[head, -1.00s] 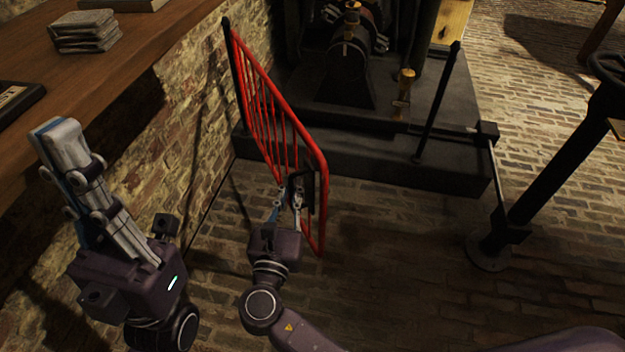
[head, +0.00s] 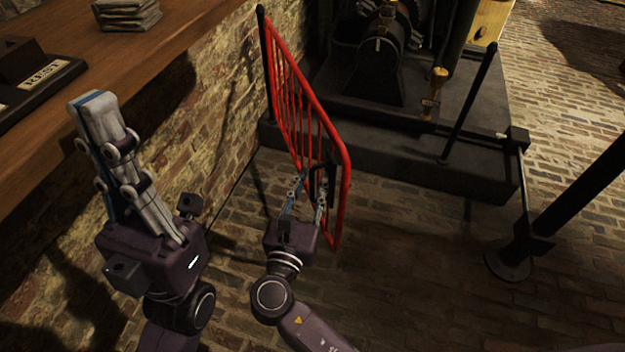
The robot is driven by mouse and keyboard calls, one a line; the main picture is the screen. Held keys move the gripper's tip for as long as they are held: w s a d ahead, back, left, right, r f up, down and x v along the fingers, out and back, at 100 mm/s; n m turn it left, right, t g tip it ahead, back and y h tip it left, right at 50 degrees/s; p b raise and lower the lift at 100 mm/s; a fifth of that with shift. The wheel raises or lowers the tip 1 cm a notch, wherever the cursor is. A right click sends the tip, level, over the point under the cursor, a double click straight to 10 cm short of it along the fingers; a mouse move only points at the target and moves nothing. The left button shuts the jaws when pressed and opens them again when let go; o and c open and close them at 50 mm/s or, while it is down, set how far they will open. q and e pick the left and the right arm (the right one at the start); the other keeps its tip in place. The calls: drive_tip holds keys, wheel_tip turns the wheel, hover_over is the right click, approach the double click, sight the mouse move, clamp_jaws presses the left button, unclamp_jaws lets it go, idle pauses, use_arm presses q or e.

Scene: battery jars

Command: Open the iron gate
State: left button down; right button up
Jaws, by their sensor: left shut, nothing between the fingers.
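The red iron gate (head: 291,95) hangs from a black post by the brick wall. It stands swung open at an angle, its free end towards me and away from the black post (head: 469,103) on the right. A black latch plate with a handle (head: 321,184) sits near its free end. My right gripper (head: 309,184) is at this handle, its fingers spaced apart around it and seemingly closed on it; the exact contact is small and dark. My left gripper (head: 89,100) is raised at the left, shut and empty, pointing up beside the wooden counter.
The wooden counter (head: 165,50) along the left wall carries a stack of cloths (head: 127,14) and a dark labelled box. Black machinery (head: 380,60) stands on a dark plinth (head: 390,150) behind the gate. A thick black post stands at the right. The brick floor in front is clear.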

drive_tip(key=v, duration=1.1)
drive_tip(key=shift+s, duration=0.35)
drive_tip(key=shift+a, duration=0.1)
